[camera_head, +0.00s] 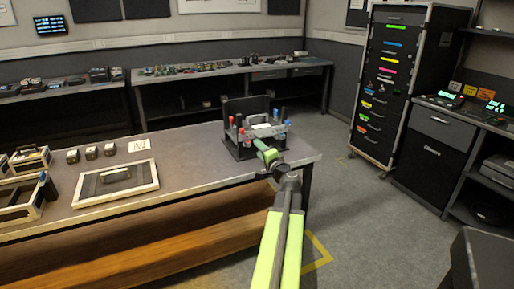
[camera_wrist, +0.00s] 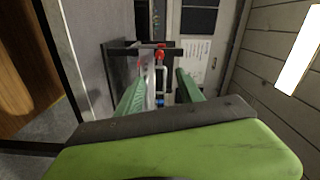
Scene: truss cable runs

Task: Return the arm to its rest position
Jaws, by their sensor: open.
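My arm, lime-green, reaches forward and up from the bottom of the head view to the right end of the workbench. My gripper (camera_head: 266,154) is at its far end, in front of a black holder (camera_head: 238,143) with red and blue pieces. In the wrist view, my gripper (camera_wrist: 160,88) has its two green fingers spread apart, with nothing clearly held between them. The holder (camera_wrist: 118,47) with a red part and a pale handle-like piece shows beyond and between the fingers. Whether the fingers touch the holder cannot be told.
The workbench (camera_head: 190,175) bears a framed board (camera_head: 116,183), small blocks and wooden trays at left. A tall drawer case (camera_head: 390,90) stands at the back right, beside a side counter (camera_head: 445,130). The grey floor (camera_head: 365,220) right of my arm is clear.

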